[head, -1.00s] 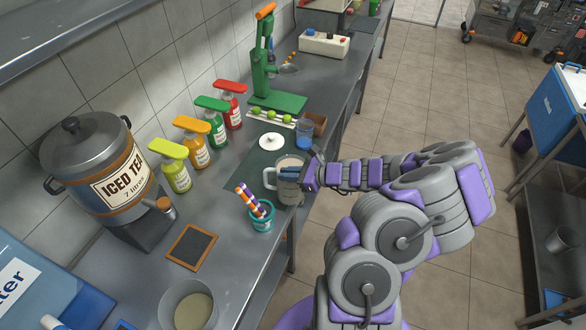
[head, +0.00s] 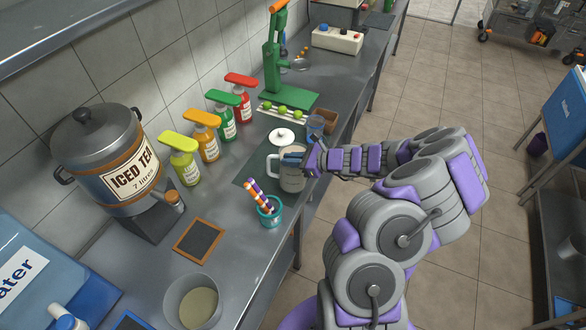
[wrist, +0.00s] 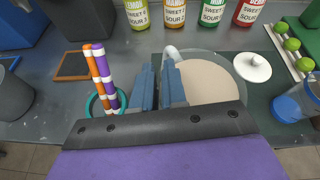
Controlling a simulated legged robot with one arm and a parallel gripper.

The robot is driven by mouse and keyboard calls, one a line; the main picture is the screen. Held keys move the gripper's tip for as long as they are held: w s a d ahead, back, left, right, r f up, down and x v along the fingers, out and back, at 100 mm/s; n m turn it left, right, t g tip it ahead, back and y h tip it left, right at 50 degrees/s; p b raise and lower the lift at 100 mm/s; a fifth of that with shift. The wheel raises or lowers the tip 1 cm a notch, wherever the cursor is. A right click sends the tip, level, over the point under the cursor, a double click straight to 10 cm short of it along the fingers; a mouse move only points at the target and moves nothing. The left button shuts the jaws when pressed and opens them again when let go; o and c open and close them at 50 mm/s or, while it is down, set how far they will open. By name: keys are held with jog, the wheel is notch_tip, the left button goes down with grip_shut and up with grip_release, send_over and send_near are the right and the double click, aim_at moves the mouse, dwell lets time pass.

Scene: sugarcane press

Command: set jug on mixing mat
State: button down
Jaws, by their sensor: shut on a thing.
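The clear jug (head: 292,177) holds a beige drink and looks upright. It is over the front part of the dark green mixing mat (head: 250,172); I cannot tell whether its base touches the mat. My gripper (head: 301,161) is shut on the jug's handle from the right side. In the wrist view the blue fingers (wrist: 160,72) close around the handle, and the jug's round top with the beige drink (wrist: 208,82) is just beyond. The fingers and wrist hide part of the jug and its base.
A teal cup with striped straws (head: 270,212) stands close in front of the jug. A white lid (head: 281,136) lies behind it, and a blue cup (head: 315,126) is back right. Several pump bottles (head: 208,147) line the wall. The counter's front edge is near.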

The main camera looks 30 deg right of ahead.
aim_at(287, 148)
jog(key=w, duration=0.2)
jog(key=w+d+b, duration=0.1)
jog(key=w, duration=0.4)
jog(key=shift+w+d+f, duration=0.25)
jog(key=shift+w+f, duration=0.1)
jog(key=shift+w+d+f+b, duration=0.1)
jog(key=shift+w+f+b, duration=0.15)
jog(key=shift+f, duration=0.35)
jog(key=shift+w+f+b, duration=0.15)
jog(key=shift+f+b, duration=0.2)
jog(key=shift+f, duration=0.2)
jog(key=shift+w+d+f+b, duration=0.1)
jog(key=shift+w+f+b, duration=0.15)
jog(key=shift+f, duration=0.35)
jog(key=c, duration=1.2)
grip_release()
jog(key=shift+s, duration=0.1)
